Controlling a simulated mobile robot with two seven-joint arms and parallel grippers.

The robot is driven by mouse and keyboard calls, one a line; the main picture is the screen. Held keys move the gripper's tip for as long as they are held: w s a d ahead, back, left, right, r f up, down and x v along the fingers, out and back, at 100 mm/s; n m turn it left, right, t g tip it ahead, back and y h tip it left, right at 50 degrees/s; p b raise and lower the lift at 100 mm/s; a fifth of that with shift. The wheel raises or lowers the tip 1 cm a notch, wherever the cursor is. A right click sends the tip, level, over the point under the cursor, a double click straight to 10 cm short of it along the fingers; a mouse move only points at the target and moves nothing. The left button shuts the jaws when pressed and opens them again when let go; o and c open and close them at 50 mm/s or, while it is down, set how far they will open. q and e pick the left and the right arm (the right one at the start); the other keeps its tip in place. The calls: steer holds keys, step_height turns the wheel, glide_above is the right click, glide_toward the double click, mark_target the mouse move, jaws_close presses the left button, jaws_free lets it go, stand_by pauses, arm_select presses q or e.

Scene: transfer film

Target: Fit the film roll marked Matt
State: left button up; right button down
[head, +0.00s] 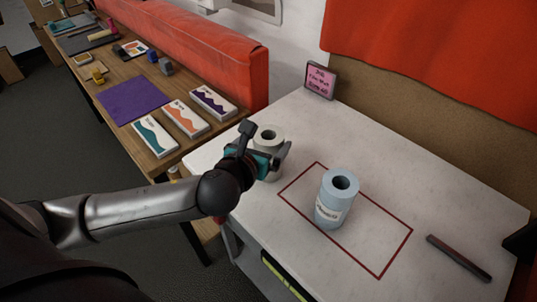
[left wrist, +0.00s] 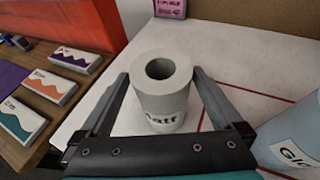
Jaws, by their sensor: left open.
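The pale grey-white film roll (head: 269,133) stands upright on the white table near its left edge. In the left wrist view the roll (left wrist: 163,100) shows an open core and a partly hidden label ending in "att". My left gripper (head: 268,142) is open, with one finger on each side of this roll. In the left wrist view a gap shows between the roll and the fingers of the gripper (left wrist: 160,76). A light blue roll (head: 331,205) stands upright inside a red outlined rectangle (head: 380,274); its label begins "Glo" in the wrist view. My right gripper is not in view.
A pink sign (head: 320,80) stands at the back of the white table. A dark bar (head: 458,258) lies at the right. A wooden bench at the left holds several boxes and a purple sheet (head: 134,99).

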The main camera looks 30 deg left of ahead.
mark_target(271, 137)
arm_select(q)
steer(key=x, duration=0.4)
steer(key=shift+w+d+b, duration=0.1)
steer(key=shift+w+b, duration=0.1)
steer(key=shift+b, duration=0.15)
steer(key=shift+r, duration=0.1)
jaws_close()
stand_by(0.4)
